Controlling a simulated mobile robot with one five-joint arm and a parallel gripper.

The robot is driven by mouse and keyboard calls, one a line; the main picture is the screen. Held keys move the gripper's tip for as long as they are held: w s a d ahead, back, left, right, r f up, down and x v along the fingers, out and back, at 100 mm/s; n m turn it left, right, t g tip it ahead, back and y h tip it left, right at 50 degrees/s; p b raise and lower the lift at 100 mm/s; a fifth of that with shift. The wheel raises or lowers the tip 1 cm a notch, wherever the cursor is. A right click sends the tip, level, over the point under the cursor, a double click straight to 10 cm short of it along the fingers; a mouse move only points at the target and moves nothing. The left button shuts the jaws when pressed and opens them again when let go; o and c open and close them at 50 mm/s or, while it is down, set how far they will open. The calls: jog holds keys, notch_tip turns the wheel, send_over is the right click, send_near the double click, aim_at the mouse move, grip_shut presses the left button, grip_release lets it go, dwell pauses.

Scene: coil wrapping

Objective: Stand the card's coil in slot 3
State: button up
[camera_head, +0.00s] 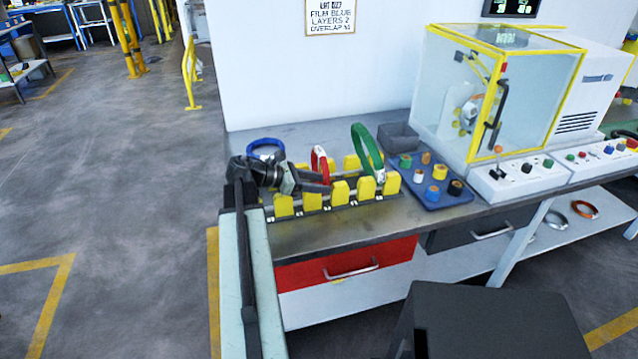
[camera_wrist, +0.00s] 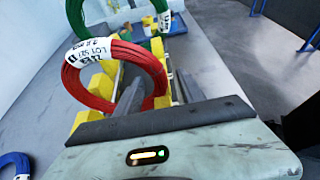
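The wall card (camera_head: 331,15) reads film blue, layers 2; its top line is hard to read. The rack (camera_head: 312,208) has a row of yellow dividers; its slot numbers are too small to read surely. A red coil (camera_head: 318,163) stands tilted in the rack; its white label shows in the wrist view (camera_wrist: 92,50). A green coil (camera_head: 366,150) stands in the rack to its right. A blue coil (camera_head: 266,143) shows partly behind my arm, and at the lower left of the wrist view (camera_wrist: 14,160). My gripper (camera_head: 326,183) looks open, its fingers (camera_wrist: 157,72) on either side of the red coil's rim.
A blue tray (camera_head: 440,197) of small coloured rolls and a grey bin (camera_head: 398,136) stand right of the rack. The yellow-framed wrapping machine (camera_head: 490,95) is farther right. A dark box-shaped object (camera_head: 490,320) stands in front of the bench.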

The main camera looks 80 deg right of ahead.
jog(key=p+v, duration=0.3)
jog(key=v, duration=0.4)
jog(key=shift+w+a, duration=0.15)
jog(key=shift+w, duration=0.2)
jog(key=shift+r, duration=0.15)
dwell(0.5)
